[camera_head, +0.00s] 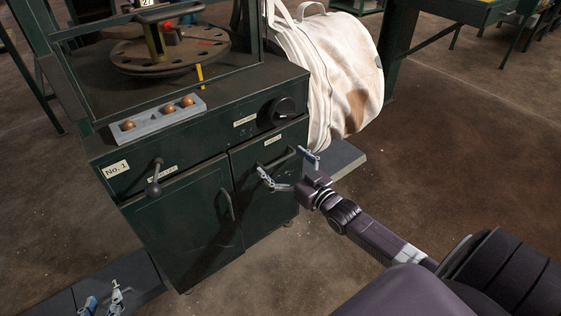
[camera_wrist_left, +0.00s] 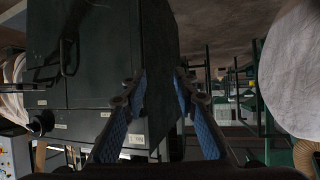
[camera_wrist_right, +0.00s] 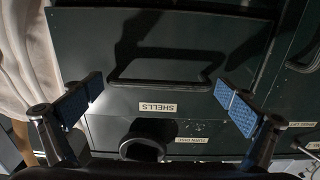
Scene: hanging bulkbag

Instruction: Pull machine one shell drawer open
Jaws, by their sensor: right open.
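Machine one is a dark green cabinet (camera_head: 185,215) with a "No. 1" label. Its shell drawer (camera_head: 243,163) is at the upper right of the front and looks closed. In the right wrist view the drawer's black bar handle (camera_wrist_right: 160,82) lies above the "SHELLS" label (camera_wrist_right: 158,107). My right gripper (camera_head: 286,165) is open in front of the drawer, its blue-padded fingers (camera_wrist_right: 158,102) spread to either side of the handle and label, with nothing between them. My left gripper (camera_head: 102,300) is low at the bottom left; its fingers stand apart and empty in the left wrist view (camera_wrist_left: 160,88).
A black knob (camera_head: 283,111) is above the shell drawer. A lever with a ball grip (camera_head: 154,187) and a cabinet door handle (camera_head: 226,205) stick out to the left. A white bulk bag (camera_head: 335,75) hangs behind at the right. The floor (camera_head: 480,150) right of the cabinet is open.

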